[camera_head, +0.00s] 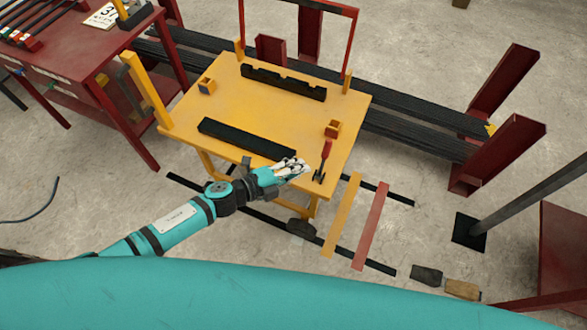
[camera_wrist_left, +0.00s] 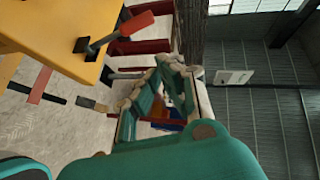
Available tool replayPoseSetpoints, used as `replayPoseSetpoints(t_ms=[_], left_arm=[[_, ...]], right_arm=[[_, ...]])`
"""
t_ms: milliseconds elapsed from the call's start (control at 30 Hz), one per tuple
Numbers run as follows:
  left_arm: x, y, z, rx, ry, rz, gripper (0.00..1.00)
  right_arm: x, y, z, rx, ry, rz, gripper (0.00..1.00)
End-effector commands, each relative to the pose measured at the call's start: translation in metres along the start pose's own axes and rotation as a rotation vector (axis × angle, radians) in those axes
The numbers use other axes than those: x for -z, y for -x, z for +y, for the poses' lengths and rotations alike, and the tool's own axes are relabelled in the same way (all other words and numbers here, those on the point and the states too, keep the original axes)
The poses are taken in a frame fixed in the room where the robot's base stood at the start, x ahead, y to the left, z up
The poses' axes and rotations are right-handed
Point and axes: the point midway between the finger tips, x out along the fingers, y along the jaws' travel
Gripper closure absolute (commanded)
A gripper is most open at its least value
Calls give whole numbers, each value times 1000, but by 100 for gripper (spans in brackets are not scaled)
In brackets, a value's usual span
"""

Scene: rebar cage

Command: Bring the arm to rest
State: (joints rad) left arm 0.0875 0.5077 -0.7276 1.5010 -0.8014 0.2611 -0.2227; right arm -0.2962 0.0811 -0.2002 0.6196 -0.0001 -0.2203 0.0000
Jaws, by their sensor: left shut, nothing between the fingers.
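My left arm (camera_head: 175,222) is teal with dark bands and comes in from the left in the head view. My left gripper (camera_head: 304,167) is shut and empty, over or beside the near edge of the yellow cart (camera_head: 210,105); the exact gap cannot be told. It also shows in the left wrist view (camera_wrist_left: 178,66), its fingers close together. A red-handled tool (camera_head: 325,154) stands or lies on the cart just right of the gripper, and shows in the wrist view (camera_wrist_left: 127,29). My right gripper is not in view.
Black notched holders (camera_head: 284,82) and (camera_head: 245,138) lie on the cart. A red table (camera_head: 75,60) stands at left. Red posts (camera_head: 505,80) and black bars (camera_head: 425,118) are behind right. A yellow strip (camera_head: 342,215) and red strip (camera_head: 370,225) lie on the floor.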

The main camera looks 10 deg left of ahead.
Motion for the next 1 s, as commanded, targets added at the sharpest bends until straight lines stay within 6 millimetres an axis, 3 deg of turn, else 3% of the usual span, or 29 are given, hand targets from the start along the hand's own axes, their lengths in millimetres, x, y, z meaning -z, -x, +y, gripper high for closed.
replayPoseSetpoints(t_ms=[133,500,800,933,1000], left_arm=[[0,14,-2,-1,1,0,100],[0,17,-3,0,1,0,100],[-1,16,-1,-2,7,-5,100],[-20,19,22,-23,106,-83,100],[-40,26,53,-49,226,-175,100]], right_arm=[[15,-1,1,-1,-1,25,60],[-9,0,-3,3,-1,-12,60],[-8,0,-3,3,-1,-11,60],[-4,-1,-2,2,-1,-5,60],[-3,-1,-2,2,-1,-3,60]])
